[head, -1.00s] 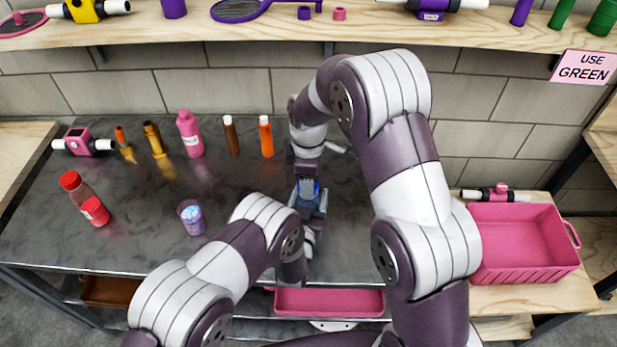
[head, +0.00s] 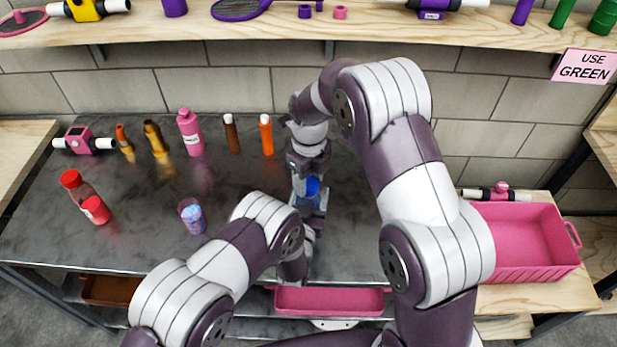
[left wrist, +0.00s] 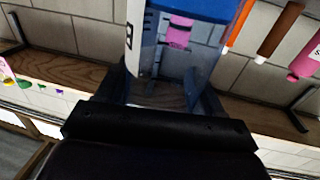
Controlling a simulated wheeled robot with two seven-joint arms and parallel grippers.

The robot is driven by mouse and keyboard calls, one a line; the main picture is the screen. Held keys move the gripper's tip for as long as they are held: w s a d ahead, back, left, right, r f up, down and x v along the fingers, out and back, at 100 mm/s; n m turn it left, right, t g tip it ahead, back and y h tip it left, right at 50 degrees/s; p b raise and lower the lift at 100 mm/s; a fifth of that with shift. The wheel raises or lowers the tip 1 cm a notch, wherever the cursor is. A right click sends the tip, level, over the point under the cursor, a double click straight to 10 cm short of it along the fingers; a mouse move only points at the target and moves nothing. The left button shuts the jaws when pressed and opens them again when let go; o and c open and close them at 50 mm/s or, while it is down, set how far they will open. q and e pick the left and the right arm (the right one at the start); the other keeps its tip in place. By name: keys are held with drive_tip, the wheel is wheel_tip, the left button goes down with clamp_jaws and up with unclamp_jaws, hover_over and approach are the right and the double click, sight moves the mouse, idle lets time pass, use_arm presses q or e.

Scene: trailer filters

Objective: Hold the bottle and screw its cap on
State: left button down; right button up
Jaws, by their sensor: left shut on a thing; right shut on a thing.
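A clear bluish bottle (left wrist: 165,75) stands between the fingers of my left gripper (left wrist: 165,100) in the left wrist view, with a blue part across its top. In the head view my left gripper (head: 311,210) is shut on the bottle over the table's middle, and the arms hide most of it. My right gripper (head: 307,181) is shut on the blue cap (head: 313,186) just above the bottle. I cannot tell how far the cap sits on the neck.
A pink crate (head: 520,245) is at right, and a shelf (head: 380,28) runs above.

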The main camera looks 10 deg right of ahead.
drive_tip(key=shift+m, duration=0.7)
drive_tip(key=o, duration=1)
drive_tip(key=shift+r, duration=0.1)
drive_tip(key=shift+r, duration=2.2)
drive_tip(key=shift+c, duration=0.4)
